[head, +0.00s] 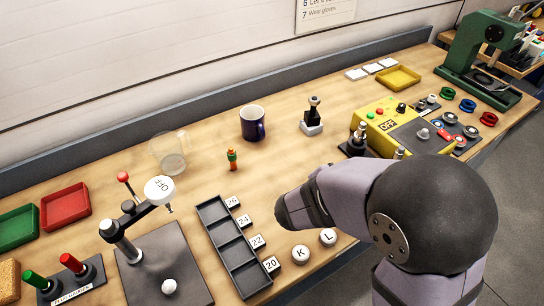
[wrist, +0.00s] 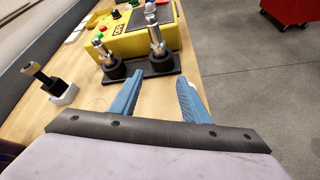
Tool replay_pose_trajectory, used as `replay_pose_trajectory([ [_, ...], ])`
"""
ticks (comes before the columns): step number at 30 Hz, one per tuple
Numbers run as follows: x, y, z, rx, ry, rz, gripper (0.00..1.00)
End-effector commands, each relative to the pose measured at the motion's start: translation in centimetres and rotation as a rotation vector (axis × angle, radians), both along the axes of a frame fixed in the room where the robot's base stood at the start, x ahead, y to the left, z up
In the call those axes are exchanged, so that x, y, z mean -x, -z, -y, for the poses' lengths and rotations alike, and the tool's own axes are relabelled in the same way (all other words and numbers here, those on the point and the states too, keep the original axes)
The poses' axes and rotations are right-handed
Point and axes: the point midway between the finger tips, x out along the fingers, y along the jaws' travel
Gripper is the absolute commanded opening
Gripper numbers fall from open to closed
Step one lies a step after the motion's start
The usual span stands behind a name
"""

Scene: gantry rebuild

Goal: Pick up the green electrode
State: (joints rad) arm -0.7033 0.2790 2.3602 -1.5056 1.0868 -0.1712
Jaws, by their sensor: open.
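No part that I can surely name as the green electrode shows. A small upright piece with an orange and green body (head: 232,160) stands on the bench in the head view. A black stand with two metal posts (wrist: 140,80) is just beyond my gripper in the wrist view; one post (head: 358,138) also shows in the head view, partly hidden by my arm. My gripper (wrist: 159,80) is open and empty, its blue fingers apart. In the head view its fingers are hidden by my arm.
A yellow control box (head: 385,112) stands behind the stand. A stamp-like black tool (head: 313,115) and a dark mug (head: 252,122) stand left of it. A black compartment tray (head: 235,250) and numbered blocks lie in front. The bench between mug and tray is mostly clear.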

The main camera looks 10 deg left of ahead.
Motion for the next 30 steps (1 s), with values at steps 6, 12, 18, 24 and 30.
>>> replay_pose_trajectory([
  [6, -3.2, -2.8, -14.9, 0.271, -0.545, 0.152, 0.42],
  [12, -1.0, -4.3, -26.6, 0.414, -0.903, 0.304, 0.42],
  [18, 1.4, -4.8, -31.9, 0.469, -1.066, 0.386, 0.42],
  [24, 1.8, -4.8, -32.7, 0.476, -1.089, 0.401, 0.42],
  [30, 1.8, -3.5, -32.6, 0.477, -1.088, 0.396, 0.42],
])
